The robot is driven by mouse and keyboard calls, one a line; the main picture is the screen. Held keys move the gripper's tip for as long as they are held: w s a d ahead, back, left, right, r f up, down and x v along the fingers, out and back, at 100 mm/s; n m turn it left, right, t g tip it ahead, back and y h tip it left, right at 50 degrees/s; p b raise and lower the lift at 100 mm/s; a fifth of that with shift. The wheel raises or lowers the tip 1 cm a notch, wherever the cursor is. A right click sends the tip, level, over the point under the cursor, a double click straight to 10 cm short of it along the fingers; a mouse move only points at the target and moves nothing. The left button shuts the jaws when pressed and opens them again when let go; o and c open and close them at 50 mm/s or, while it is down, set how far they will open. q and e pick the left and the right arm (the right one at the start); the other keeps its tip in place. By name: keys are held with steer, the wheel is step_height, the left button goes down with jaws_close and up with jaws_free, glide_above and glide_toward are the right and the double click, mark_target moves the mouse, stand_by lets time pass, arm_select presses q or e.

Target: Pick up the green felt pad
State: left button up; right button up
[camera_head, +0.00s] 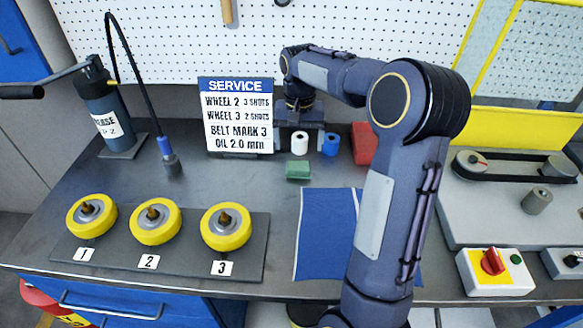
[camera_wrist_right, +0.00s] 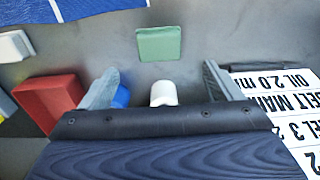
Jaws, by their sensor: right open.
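The green felt pad (camera_head: 298,170) is a small flat green block lying on the grey bench, in front of the white and blue cylinders. It also shows in the right wrist view (camera_wrist_right: 159,43), ahead of the fingertips and roughly centred between them. My right gripper (camera_wrist_right: 162,80) is open, with nothing held between its fingers. In the head view it hangs behind the pad, near the sign, apart from the pad. My left gripper is in neither view.
A white cylinder (camera_head: 299,143), a blue cylinder (camera_head: 331,144) and a red block (camera_head: 363,142) stand near my gripper. The service sign (camera_head: 237,115) is close on the left. A blue cloth (camera_head: 325,235) lies in front; yellow wheels (camera_head: 225,227) stand front left.

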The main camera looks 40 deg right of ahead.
mark_target(299, 165)
steer(key=f, duration=0.7)
steer(key=shift+s+a+f+p, duration=0.1)
steer(key=shift+s+f+p, duration=0.1)
steer(key=shift+p, duration=0.1)
steer(key=shift+r, duration=0.1)
steer(key=c, duration=1.1)
steer(key=shift+o, duration=0.2)
steer(key=shift+r, duration=0.1)
steer(key=shift+r, duration=0.65)
steer(key=s+a+r+b, duration=0.2)
steer(key=s+r, duration=0.9)
steer(key=s, duration=0.2)
steer(key=shift+s+a+r, duration=0.25)
steer(key=shift+s, duration=0.15)
